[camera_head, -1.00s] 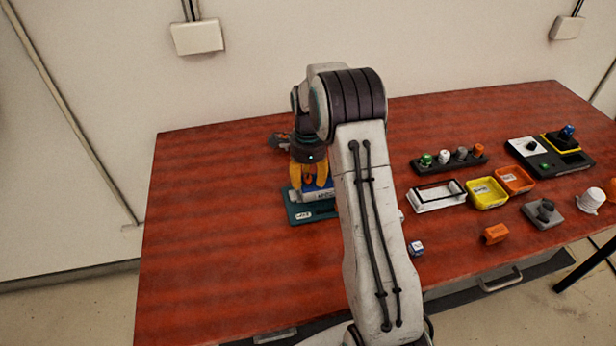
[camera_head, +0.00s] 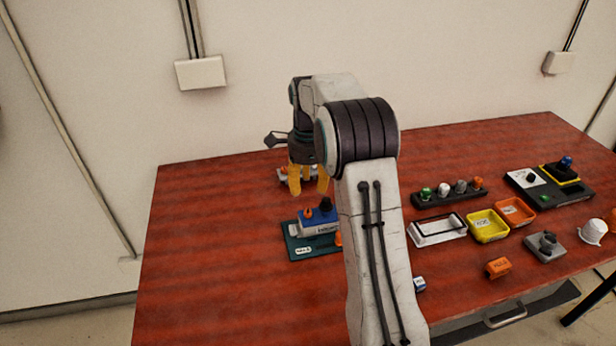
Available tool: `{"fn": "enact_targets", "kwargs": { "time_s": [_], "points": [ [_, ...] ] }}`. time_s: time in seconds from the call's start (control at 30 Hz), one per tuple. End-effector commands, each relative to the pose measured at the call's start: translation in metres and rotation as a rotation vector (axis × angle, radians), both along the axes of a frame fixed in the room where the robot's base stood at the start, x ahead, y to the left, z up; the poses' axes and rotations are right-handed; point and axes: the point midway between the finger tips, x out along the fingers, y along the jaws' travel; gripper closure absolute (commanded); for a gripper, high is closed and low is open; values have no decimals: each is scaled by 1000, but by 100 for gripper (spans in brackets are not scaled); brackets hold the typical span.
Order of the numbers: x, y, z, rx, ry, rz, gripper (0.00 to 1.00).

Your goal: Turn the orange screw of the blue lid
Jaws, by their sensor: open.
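The blue lid (camera_head: 318,222) sits on a light grey box on a dark green base plate (camera_head: 290,240), left of my arm. The orange screw (camera_head: 308,212) stands on top of the lid at its left, with a black knob (camera_head: 326,204) to its right. My gripper (camera_head: 308,188) has yellow fingers pointing down, spread apart and empty. It shows just above the screw and lid in the picture, apart from them. My arm hides the right side of the base plate, where a bit of another orange piece (camera_head: 338,239) shows.
A grey object (camera_head: 284,175) lies behind my gripper. To the right are a white frame (camera_head: 437,230), yellow tray (camera_head: 488,227), orange tray (camera_head: 515,210), a knob rack (camera_head: 449,194) and an orange block (camera_head: 498,268). The table's left part is clear.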

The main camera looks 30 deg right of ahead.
Motion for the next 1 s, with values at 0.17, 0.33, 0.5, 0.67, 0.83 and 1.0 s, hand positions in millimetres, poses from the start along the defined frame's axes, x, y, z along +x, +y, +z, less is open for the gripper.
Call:
{"fn": "enact_targets", "kwargs": {
  "time_s": [0.17,0.33,0.5,0.67,0.83,1.0],
  "points": [
    [0,0,15,0,-1,0,55],
    [0,0,20,0,1,0,55],
    [0,0,21,0,1,0,55],
    [0,0,21,1,2,0,55],
    [-12,3,-3,15,65,12,55],
    [-13,3,-13,23,62,241,55]
  ]
}}
